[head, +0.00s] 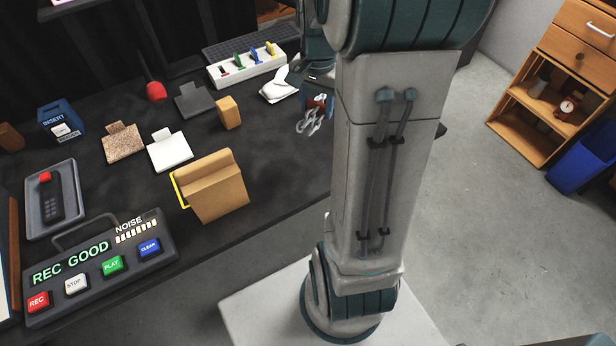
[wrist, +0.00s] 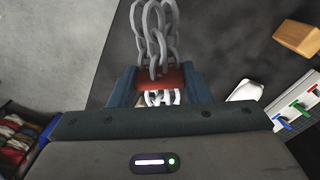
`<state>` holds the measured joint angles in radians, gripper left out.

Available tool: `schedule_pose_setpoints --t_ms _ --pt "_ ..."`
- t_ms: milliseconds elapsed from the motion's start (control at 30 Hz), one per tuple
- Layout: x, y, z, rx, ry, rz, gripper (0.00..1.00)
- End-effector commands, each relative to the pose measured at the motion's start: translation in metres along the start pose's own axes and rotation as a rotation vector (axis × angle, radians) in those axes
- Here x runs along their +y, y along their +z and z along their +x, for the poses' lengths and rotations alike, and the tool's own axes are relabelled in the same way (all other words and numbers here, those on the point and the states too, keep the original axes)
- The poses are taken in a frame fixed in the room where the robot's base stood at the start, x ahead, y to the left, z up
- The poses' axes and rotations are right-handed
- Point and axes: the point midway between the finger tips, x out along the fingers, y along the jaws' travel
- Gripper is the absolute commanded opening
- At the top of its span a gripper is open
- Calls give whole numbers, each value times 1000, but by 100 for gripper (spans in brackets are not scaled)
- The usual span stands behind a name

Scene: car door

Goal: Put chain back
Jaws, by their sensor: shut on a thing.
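A grey metal chain (wrist: 152,30) hangs from my gripper (wrist: 157,88) in the wrist view, with its links bunched beyond the fingers. A red piece (wrist: 162,80) lies between the blue fingers, with some chain links showing on both sides of it. My gripper is shut on the chain. In the head view, the chain (head: 314,121) hangs below my gripper (head: 317,100) at the right side of the dark table (head: 290,165). My arm hides part of the gripper and of the table edge.
A white computer mouse-like object (head: 279,88) and a white strip with coloured switches (head: 246,67) stand close left of my gripper. A wooden block (head: 229,112), a cardboard box (head: 210,187) and a recorder panel (head: 100,262) are on the table. A wooden shelf (head: 520,125) stands at right.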

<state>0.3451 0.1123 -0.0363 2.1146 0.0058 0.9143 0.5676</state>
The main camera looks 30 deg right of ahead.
Motion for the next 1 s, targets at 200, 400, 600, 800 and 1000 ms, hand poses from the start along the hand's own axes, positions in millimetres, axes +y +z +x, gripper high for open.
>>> schedule_pose_setpoints --t_ms 200,400,600,800,1000 --pt "49 10 38 4 -3 265 9" --pt "83 23 58 2 -3 464 9" --pt "99 31 66 1 -1 568 9" --pt "82 30 79 -2 3 583 9" --pt "36 24 107 -2 4 580 9"
